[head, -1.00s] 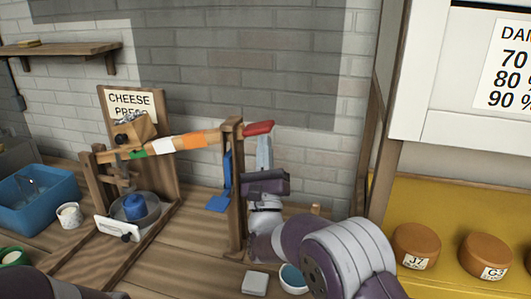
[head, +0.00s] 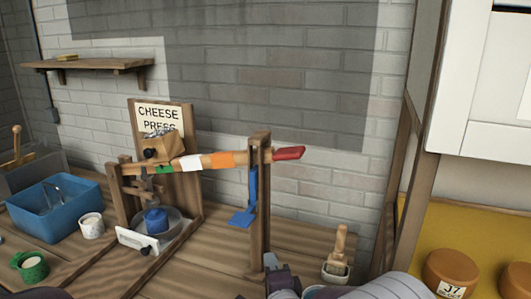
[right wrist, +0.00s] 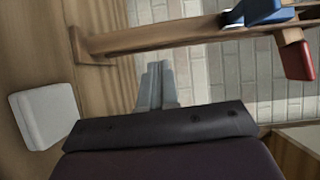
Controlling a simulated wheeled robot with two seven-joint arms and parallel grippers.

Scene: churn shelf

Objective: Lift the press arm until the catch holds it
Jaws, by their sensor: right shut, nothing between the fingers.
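The press arm (head: 218,161) is a wooden lever with green, white and orange bands and a red handle end (head: 288,154). It slopes slightly up to the right, past the slotted post (head: 261,200). A blue catch (head: 252,190) hangs on the post under the arm; I cannot tell whether it bears the arm. The red end (right wrist: 297,60) and blue part (right wrist: 265,10) show in the right wrist view. My right gripper (head: 276,264) is low beside the post's foot, well below the handle. Its fingers (right wrist: 155,85) are together and empty. My left gripper is out of view.
A pot with a blue weight (head: 157,220) stands under the press. A blue tub (head: 52,208) and white cup (head: 91,226) are at left. A brush (head: 338,255) stands right of the post. A pale block (right wrist: 45,115) lies near my right gripper.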

